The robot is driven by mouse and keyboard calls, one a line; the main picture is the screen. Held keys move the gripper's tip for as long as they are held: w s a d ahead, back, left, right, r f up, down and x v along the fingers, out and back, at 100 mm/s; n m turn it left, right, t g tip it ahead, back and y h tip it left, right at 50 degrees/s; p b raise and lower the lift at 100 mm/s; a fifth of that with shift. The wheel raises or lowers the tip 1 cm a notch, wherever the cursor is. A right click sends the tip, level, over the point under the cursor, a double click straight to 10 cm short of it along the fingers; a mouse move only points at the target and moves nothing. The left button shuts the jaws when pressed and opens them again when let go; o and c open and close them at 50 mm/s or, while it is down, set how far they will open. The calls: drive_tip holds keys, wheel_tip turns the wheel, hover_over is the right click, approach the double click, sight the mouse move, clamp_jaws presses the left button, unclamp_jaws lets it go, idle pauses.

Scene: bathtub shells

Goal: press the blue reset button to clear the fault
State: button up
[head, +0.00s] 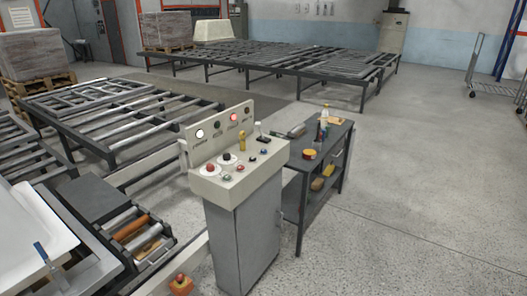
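The grey control console (243,235) stands in the middle of the head view, with a sloped cream panel on top. Several small buttons and knobs sit on the panel. A small bluish button (264,152) shows toward the panel's right side; it is too small to read any label. On the upright back panel (208,145) a red lamp (233,118) and a white lamp (199,134) look lit, while two others look dark. My gripper is not in view, and nothing touches the panel's buttons.
A dark workbench (325,160) with bottles and tools stands close at the console's right. A roller conveyor (125,115) lies behind on the left. A white shell (35,230) and an orange-red button box (181,284) are at the lower left. The floor (430,210) at right is clear.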

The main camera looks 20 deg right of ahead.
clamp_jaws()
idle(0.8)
